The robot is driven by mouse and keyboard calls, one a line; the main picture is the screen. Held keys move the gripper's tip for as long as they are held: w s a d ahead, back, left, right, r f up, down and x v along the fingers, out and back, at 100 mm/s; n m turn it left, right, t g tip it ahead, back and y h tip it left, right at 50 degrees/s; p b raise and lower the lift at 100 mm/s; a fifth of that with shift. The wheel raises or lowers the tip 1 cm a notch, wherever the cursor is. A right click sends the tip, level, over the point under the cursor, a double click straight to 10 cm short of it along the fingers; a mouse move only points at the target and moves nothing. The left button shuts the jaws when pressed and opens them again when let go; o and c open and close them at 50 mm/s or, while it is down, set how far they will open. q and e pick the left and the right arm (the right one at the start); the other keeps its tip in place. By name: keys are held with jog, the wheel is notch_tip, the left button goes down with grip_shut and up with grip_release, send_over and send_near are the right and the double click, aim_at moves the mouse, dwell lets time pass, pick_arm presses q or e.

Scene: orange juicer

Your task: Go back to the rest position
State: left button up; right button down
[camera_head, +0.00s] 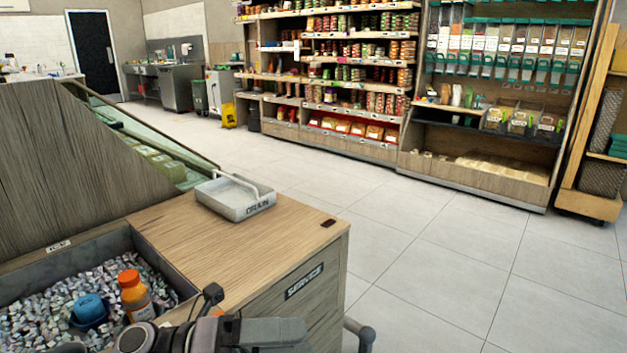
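A grey and black arm of mine crosses the bottom edge of the head view, in front of the ice bin and the counter's front. I take it for my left arm, but its fingertips cannot be made out, so I cannot tell whether its gripper is open or shut. No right gripper shows. An orange-capped bottle (134,293) with orange contents stands in the ice bin (60,254), tilted slightly. A blue-capped container (89,310) sits beside it in the ice. My arm partly hides the bottle's lower end.
A wooden service counter (215,252) adjoins the bin, with a grey handled tray (235,197) on top. A glass-fronted display case (150,145) stands behind. Stocked shelves (345,75) and bulk dispensers (505,60) line the back. The tiled floor (440,260) at right is clear.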

pick_arm(q)
jog(key=w+a+f+n+t+y, duration=0.1)
jog(key=a+f+n+t+y, duration=0.55)
jog(key=n, duration=0.75)
jog(key=w+a+f+n+t+y, duration=0.2)
jog(key=a+f+n+t+y, duration=0.15)
jog(key=n+t, duration=0.85)
jog(key=s+a+f+n+g+y, duration=0.35)
jog(key=s+f+n, duration=0.3)
jog(key=f, duration=0.25)
jog(key=s+a+f+n+g+y, duration=0.25)
jog(key=s+f+n+g, duration=0.25)
jog(key=s+f, duration=0.25)
notch_tip(320, 180, up, 12)
jog(key=a+y+p, duration=0.1)
jog(key=p, duration=1.4)
jog(key=shift+f, duration=0.25)
jog(key=shift+w, duration=0.1)
